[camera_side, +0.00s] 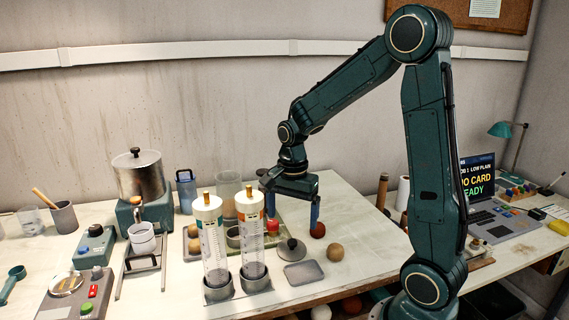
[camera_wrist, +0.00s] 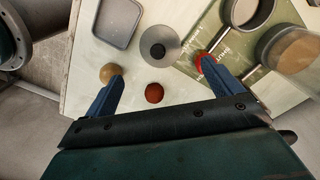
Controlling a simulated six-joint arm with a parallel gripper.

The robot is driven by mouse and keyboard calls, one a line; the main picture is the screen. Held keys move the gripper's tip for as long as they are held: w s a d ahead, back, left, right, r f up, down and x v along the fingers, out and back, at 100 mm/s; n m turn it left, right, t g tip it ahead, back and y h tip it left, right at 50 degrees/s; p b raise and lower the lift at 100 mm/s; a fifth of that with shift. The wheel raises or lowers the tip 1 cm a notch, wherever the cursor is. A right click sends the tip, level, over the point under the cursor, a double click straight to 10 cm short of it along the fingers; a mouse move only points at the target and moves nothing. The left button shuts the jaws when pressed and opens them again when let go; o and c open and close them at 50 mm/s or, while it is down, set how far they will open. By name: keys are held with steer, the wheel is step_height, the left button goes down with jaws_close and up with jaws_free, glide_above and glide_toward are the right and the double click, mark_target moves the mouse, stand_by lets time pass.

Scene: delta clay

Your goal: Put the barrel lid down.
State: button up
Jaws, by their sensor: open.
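The barrel lid (camera_side: 291,250), a grey disc with a dark central knob, appears to lie on the white table beside the green board. In the wrist view the lid (camera_wrist: 158,44) is beyond the gap between my fingers, and nothing holds it. My gripper (camera_side: 293,207) is open and empty above the table, its two blue fingers pointing down and wide apart. In the wrist view my gripper (camera_wrist: 160,68) has nothing between its fingertips close up. Which vessel is the barrel, I cannot tell.
A brown-red ball (camera_side: 317,230) and a tan ball (camera_side: 335,252) lie right of the lid. A shallow grey tray (camera_side: 303,273) lies in front. Two tall clear cylinders (camera_side: 213,245) stand left. Table at the back right is clear.

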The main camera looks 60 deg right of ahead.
steer(key=shift+r, duration=2.9)
steer(key=shift+a, duration=0.1)
steer(key=s+a+r+n+t, duration=0.2)
steer(key=s+a+n, duration=0.4)
steer(key=n, duration=0.3)
steer(key=s+a+r+n+t, duration=0.3)
steer(key=s+a+n, duration=0.3)
steer(key=n, duration=0.3)
steer(key=shift+s+r+t, duration=0.3)
steer(key=shift+s+r, duration=0.45)
steer(key=shift+s, duration=0.05)
